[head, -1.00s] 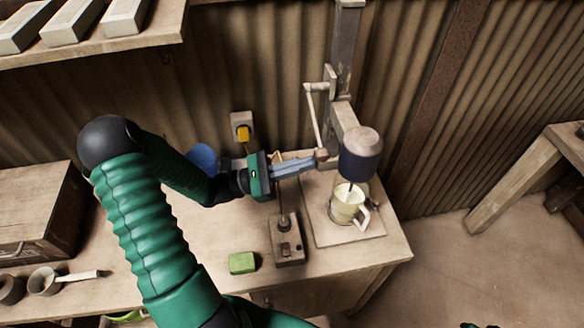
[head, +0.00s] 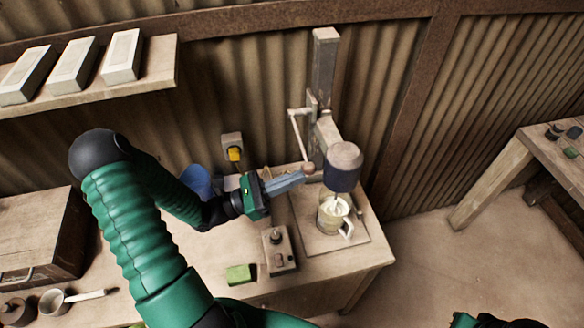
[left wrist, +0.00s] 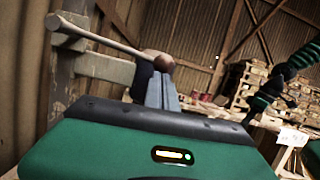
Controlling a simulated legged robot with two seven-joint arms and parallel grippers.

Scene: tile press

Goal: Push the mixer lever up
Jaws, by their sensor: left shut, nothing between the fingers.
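The mixer (head: 343,165) stands at the right of the bench, its dark blue, grey-capped head above a pale cup (head: 328,217). Its lever (head: 298,135) is a thin rod hanging down from the pivot on the post, with a brown round knob (head: 309,168) at its low end. My left gripper (head: 302,175) is shut and empty, its tips at the knob. In the left wrist view the knob (left wrist: 162,62) sits just above the blue-grey fingertips (left wrist: 162,80); I cannot tell whether they touch. A green and black part of my right arm shows at the bottom right; its fingers cannot be made out.
A switch box (head: 279,252) and a green block (head: 240,274) lie in front of the mixer. A blue container (head: 195,180) stands behind my left forearm. A wooden box (head: 38,235) is at the left, a shelf with bricks (head: 120,55) above. Open floor lies to the right.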

